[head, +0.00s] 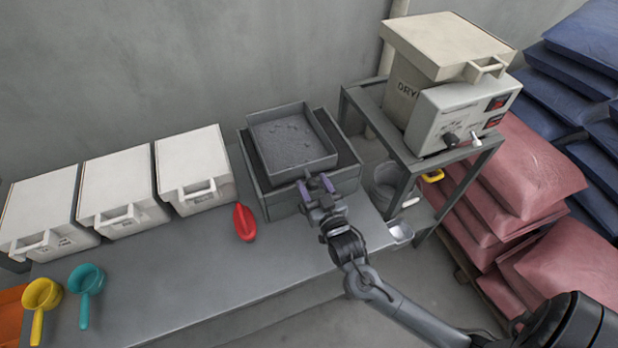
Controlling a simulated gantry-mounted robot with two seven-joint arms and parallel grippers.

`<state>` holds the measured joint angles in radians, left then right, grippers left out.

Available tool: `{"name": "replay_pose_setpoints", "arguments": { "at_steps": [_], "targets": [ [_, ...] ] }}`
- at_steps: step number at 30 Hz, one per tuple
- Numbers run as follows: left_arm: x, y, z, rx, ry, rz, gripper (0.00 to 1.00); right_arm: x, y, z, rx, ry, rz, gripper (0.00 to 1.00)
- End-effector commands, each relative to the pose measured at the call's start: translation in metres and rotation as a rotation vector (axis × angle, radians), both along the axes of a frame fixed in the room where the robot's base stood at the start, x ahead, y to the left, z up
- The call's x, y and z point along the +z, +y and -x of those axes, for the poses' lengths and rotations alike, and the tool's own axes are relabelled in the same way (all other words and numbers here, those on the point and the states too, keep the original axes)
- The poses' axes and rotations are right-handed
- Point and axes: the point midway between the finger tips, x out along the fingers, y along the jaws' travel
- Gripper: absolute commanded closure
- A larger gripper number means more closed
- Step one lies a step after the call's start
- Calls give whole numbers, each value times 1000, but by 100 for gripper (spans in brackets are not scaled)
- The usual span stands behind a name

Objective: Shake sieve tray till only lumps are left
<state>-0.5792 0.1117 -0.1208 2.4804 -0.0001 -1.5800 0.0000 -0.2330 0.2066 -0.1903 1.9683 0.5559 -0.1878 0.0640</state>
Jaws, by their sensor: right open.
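The sieve tray (329,157) is a grey square tray sitting on a larger dark grey box (284,204) on the bench. Grey granular material (288,141) covers the tray's floor, with some slightly darker, rougher patches near its middle; single lumps are too small to tell apart. My right gripper (316,186) is open at the tray's near side, its purple-tipped fingers close to the near wall. I cannot tell whether the fingers touch the wall. My left gripper is not in view.
A red scoop (244,222) lies left of the box. Three white lidded bins (118,190) line the back left. Yellow (41,294) and teal (87,279) scoops lie at front left. A dryer (449,45) stands on a stand (357,101) at right. The bench (190,275) is clear in front.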

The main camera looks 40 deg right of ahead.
Motion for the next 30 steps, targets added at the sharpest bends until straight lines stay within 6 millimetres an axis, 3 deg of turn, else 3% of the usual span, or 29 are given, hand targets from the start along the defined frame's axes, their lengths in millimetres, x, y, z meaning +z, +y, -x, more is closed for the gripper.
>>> {"name": "replay_pose_setpoints", "arguments": {
  "at_steps": [7, 19, 30],
  "targets": [
    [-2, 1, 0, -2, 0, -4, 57, 0, -7, -23, 1, -1, 1, 42],
    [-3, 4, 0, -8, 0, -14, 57, 0, -9, -28, 1, 0, 0, 42],
    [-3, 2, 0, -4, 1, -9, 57, 0, -9, -28, 1, 0, 0, 99]
  ]
}}
